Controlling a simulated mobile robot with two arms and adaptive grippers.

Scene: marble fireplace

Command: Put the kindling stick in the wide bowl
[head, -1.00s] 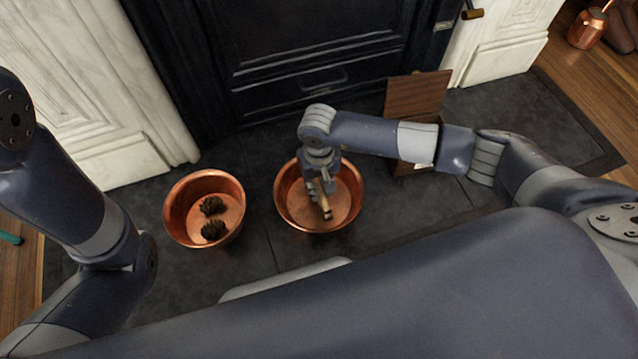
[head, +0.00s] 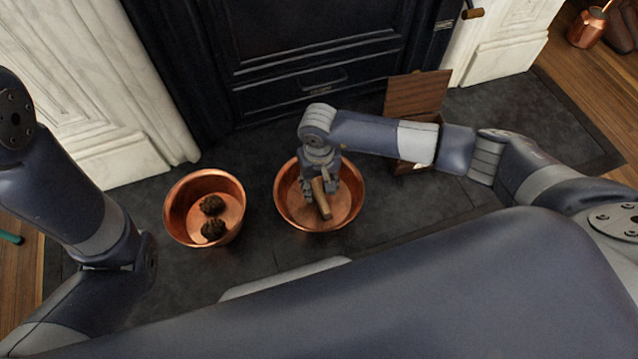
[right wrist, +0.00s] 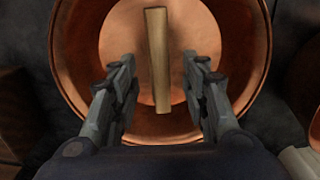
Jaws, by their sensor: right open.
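The kindling stick (head: 321,199) is a short pale wooden piece inside the wide copper bowl (head: 348,217). In the right wrist view the stick (right wrist: 158,60) lies over the bowl floor, between my right gripper's spread fingers and apart from both. The copper bowl (right wrist: 235,50) fills most of that view. My right gripper (head: 320,188) is open, just above the stick within the bowl's rim. Whether the stick rests fully on the bowl floor is hard to tell. My left arm shows at the left of the head view, but its gripper is out of view.
A wooden box with a raised lid (head: 417,93) stands behind my right arm. The black fireplace front (head: 310,50) is at the back. Dark hearth tiles are clear between the bowls and the marble.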

